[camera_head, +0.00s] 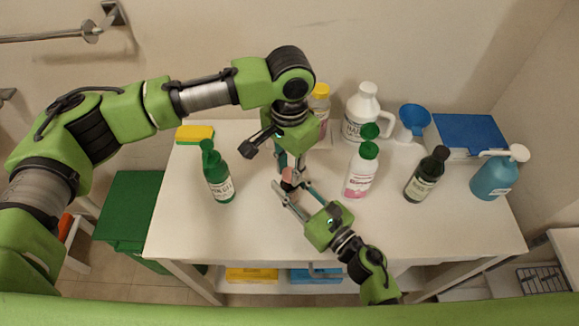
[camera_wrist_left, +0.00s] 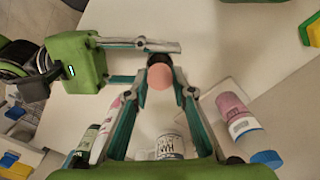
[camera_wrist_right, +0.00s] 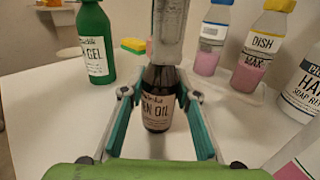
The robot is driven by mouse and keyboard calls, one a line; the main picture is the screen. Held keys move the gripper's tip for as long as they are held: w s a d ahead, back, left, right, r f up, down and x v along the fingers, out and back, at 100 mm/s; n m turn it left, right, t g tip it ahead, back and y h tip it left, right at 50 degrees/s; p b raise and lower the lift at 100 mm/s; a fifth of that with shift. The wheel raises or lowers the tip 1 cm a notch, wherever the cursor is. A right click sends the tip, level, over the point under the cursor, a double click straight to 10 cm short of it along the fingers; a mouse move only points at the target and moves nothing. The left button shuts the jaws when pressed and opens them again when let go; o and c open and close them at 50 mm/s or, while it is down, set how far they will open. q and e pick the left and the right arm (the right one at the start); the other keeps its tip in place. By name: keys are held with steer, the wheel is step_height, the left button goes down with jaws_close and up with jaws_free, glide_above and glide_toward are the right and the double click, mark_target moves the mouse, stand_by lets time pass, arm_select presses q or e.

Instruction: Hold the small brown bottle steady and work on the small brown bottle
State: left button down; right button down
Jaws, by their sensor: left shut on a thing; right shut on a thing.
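The small brown bottle (camera_wrist_right: 158,108) stands upright on the white table, with a cream label ending in "EN OIL" in the right wrist view. Its pinkish cap (camera_wrist_left: 160,76) shows from above in the left wrist view, and it is small in the head view (camera_head: 288,184). My right gripper (camera_wrist_right: 158,98) comes in low from the side and is shut on the bottle's body. My left gripper (camera_wrist_left: 160,68) reaches down from above and is shut on the cap. In the right wrist view a grey left finger covers the neck and most of the cap.
A green gel bottle (camera_head: 219,176) stands left of the grippers. A white bottle with a green cap (camera_head: 361,174) and a dark bottle (camera_head: 425,177) stand to the right. A white jug (camera_head: 364,112) and blue funnel (camera_head: 413,119) are behind. The table's front is clear.

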arm_select(q)
steer(key=c, duration=1.6)
jaws_free()
steer(key=shift+c, duration=0.2)
steer(key=shift+r, duration=0.1)
step_height(320, 180, up, 12)
arm_select(e)
steer(key=c, duration=1.5)
jaws_free()
steer(key=shift+s, duration=0.1)
steer(key=v, duration=1.2)
